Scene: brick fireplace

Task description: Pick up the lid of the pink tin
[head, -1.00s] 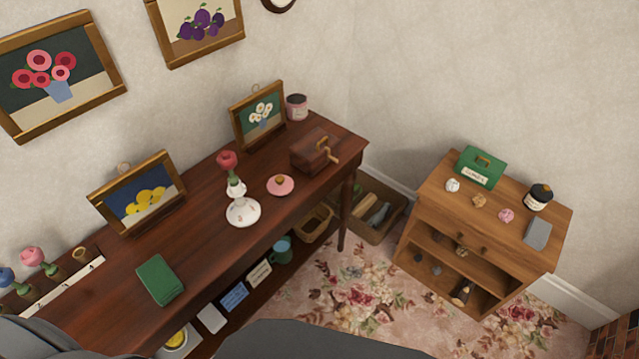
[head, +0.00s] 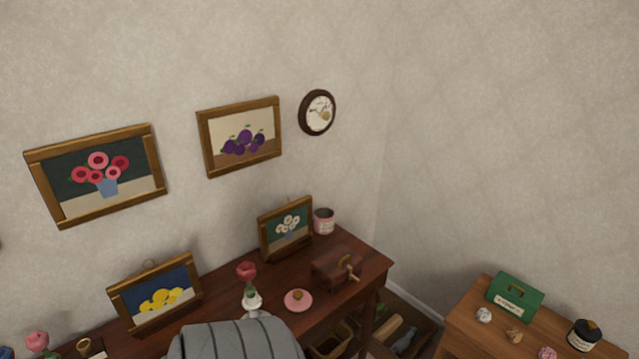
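The pink tin (head: 324,223) stands at the back right of the dark wooden table, by the wall. Its top looks dark and open, and it has a pale label. A round pink lid (head: 299,304) with a small brown knob lies flat on the table, nearer to me and left of a wooden box with a crank. Neither of my grippers is in view.
The crank box (head: 336,270) stands right of the lid. A white vase (head: 252,302) with a red flower stands left of it. A daisy picture (head: 287,228) leans beside the tin. A low cabinet (head: 468,316) stands at the right, beyond a floor gap.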

